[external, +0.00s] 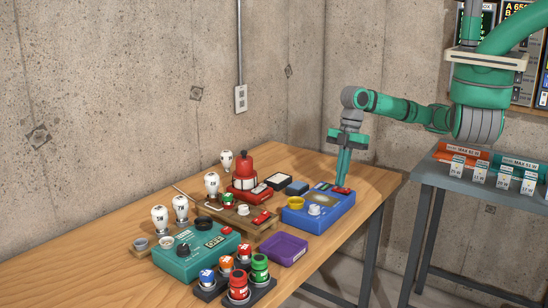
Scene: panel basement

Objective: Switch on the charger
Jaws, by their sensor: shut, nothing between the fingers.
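A blue box (318,211) lies on the right part of the wooden table; it looks like the charger, but no label is readable. It has a tan panel on top, a white knob (314,210), a yellow ring (296,203) and a red switch (342,190) at its far right corner. My gripper (343,186) points straight down with its green fingers together and empty. Its fingertips are at the red switch, partly hiding it. I cannot tell whether they touch it or which way the switch is set.
A teal box (196,254) with a dial, a wooden board (230,218) with bulbs and a red device (246,176) stand to the left. A purple tray (286,250) and a dark rack (238,301) of coloured cells lie in front. A grey side table (425,170) stands at right.

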